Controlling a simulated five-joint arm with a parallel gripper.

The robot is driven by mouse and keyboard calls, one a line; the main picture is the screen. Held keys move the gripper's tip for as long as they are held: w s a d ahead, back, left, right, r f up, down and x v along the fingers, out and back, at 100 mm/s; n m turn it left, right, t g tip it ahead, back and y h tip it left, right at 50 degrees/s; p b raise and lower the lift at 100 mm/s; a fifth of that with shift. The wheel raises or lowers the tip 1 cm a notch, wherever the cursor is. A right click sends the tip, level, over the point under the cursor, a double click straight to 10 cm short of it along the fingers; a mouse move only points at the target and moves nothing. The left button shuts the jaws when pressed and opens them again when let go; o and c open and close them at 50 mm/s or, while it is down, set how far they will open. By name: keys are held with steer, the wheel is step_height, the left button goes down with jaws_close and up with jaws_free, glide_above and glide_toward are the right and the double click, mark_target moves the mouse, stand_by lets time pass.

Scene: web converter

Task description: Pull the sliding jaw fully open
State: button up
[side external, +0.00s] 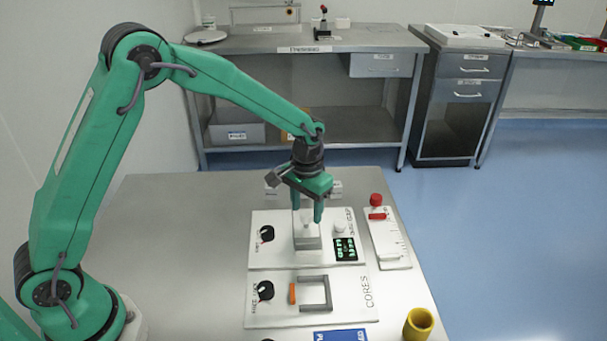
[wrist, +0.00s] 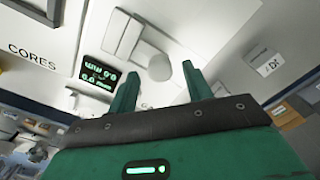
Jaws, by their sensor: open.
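A white gauge panel (side external: 275,222) lies on the table under my gripper (side external: 307,212). A pale grey jaw block (side external: 307,242) stands on it, just below my fingers; I cannot tell which part of it slides. My gripper points down, fingers apart and empty, and its tips seem to be above the block; contact cannot be judged. In the wrist view, my gripper (wrist: 160,84) has its fingers spread, with a round white knob (wrist: 159,67) showing between them. The pale jaw block (wrist: 128,38) is beyond the left fingertip.
A black knob (side external: 266,234) is on the panel's left. Nearer is the CORES panel (side external: 345,312) with a grey square frame (side external: 328,290) and an orange piece (side external: 292,293). A white scale plate (side external: 388,240) with red parts and a yellow cup (side external: 418,324) are at right. Table left is clear.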

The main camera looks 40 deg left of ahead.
steer(key=shift+f, duration=0.45)
jaws_close()
steer(key=shift+w+a, duration=2)
steer(key=shift+c, duration=0.2)
jaws_free()
steer(key=shift+o, duration=0.2)
steer(key=shift+r, duration=0.15)
